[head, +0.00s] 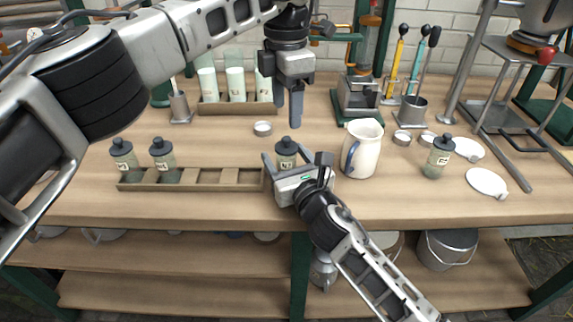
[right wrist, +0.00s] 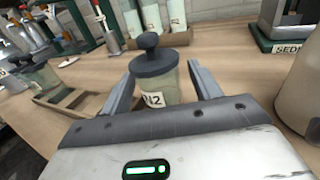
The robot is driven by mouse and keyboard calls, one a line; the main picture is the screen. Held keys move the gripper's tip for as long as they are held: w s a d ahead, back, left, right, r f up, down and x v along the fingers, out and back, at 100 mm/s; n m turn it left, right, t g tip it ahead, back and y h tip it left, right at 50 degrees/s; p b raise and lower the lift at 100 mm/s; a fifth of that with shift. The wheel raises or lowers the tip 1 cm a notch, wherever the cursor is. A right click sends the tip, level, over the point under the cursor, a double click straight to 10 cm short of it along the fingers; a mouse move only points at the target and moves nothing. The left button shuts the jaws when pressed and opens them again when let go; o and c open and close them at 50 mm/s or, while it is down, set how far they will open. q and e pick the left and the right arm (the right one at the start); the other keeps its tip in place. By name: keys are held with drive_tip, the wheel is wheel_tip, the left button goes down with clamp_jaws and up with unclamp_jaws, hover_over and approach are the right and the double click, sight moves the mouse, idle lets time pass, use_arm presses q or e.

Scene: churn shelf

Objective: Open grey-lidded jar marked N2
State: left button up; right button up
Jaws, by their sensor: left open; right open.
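The grey-lidded jar marked N2 (head: 286,154) stands upright on the bench at the right end of the wooden rack. In the right wrist view the jar (right wrist: 157,90) shows its dark grey knobbed lid (right wrist: 152,56) seated on top and part of its label. My right gripper (head: 286,160) is open, with one finger on each side of the jar's body; I cannot tell whether they touch it. My left gripper (head: 288,108) is open and empty, pointing down above the bench, just behind and above the jar's lid in the head view.
The wooden rack (head: 217,187) holds two similar lidded jars, (head: 123,154) and (head: 163,154), at its left. A cream pitcher (head: 361,150) stands close right of the jar. Another grey-lidded jar (head: 438,156) is farther right. A small round tin (head: 262,128) lies behind.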

sight(284, 142)
drive_tip(key=c, duration=1.3)
use_arm(q)
drive_tip(key=shift+o, duration=1)
use_arm(e)
clamp_jaws()
use_arm(q)
drive_tip(key=shift+s+f+n, duration=0.2)
drive_tip(key=shift+s+n, duration=0.25)
drive_tip(key=shift+n, duration=0.25)
drive_tip(key=shift+s+a+n+t+h, duration=0.1)
drive_tip(key=shift+s+n+t+h, duration=0.2)
drive_tip(key=shift+s+n+t, duration=0.15)
drive_tip(key=s+a+r+n+t+h, duration=0.1)
drive_tip(key=s+a+r+n+t, duration=0.1)
drive_tip(key=s+r+n+t, duration=0.3)
drive_tip(key=shift+n+g, duration=0.45)
drive_tip(key=shift+g, duration=0.5)
drive_tip(key=x, duration=0.9)
drive_tip(key=w+x, duration=0.1)
drive_tip(key=x, duration=0.3)
drive_tip(key=shift+w+f, duration=0.1)
drive_tip(key=shift+w, duration=0.15)
